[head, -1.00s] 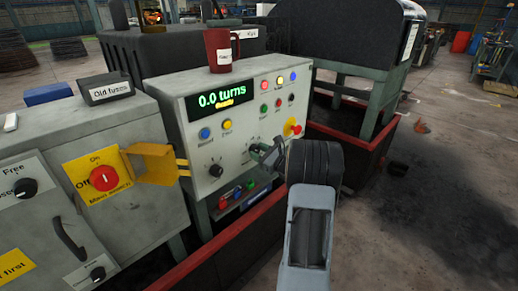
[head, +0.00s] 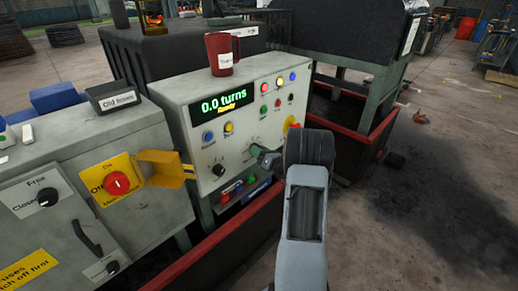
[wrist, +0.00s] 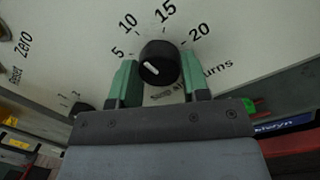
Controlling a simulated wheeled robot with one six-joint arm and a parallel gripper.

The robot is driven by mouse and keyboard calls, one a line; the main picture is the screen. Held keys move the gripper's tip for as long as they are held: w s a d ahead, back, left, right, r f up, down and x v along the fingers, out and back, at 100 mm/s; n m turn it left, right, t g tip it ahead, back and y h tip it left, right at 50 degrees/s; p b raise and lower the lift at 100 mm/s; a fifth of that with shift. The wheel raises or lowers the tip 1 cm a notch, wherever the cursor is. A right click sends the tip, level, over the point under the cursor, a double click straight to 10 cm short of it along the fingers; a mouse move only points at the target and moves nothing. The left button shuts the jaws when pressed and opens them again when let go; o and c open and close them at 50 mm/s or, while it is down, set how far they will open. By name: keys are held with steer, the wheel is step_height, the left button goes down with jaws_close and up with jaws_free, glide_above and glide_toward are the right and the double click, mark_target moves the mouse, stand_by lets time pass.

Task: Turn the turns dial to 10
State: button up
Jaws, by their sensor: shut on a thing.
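The turns dial (wrist: 159,62) is a black round knob on the pale panel in the wrist view, with 5, 10, 15 and 20 printed around its upper side. In the head view my gripper (head: 266,160) is against the lower right of the control panel (head: 180,100), and the dial is hidden there. The display (head: 222,105) reads 0.0 turns, Ready.
Another black knob (head: 218,170) is left of my gripper on the panel. Coloured buttons and a red knob (head: 293,127) are above. A red mug (head: 222,55) stands on top. A yellow flap (head: 160,168) sticks out at the left, near a red switch (head: 116,183).

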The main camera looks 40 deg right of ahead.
steer(key=shift+f+m, duration=0.15)
steer(key=shift+m, duration=0.35)
steer(key=o, duration=0.9)
steer(key=p+v, duration=0.1)
steer(key=v, duration=1.3)
steer(key=shift+a, duration=0.15)
steer(key=shift+w, duration=0.1)
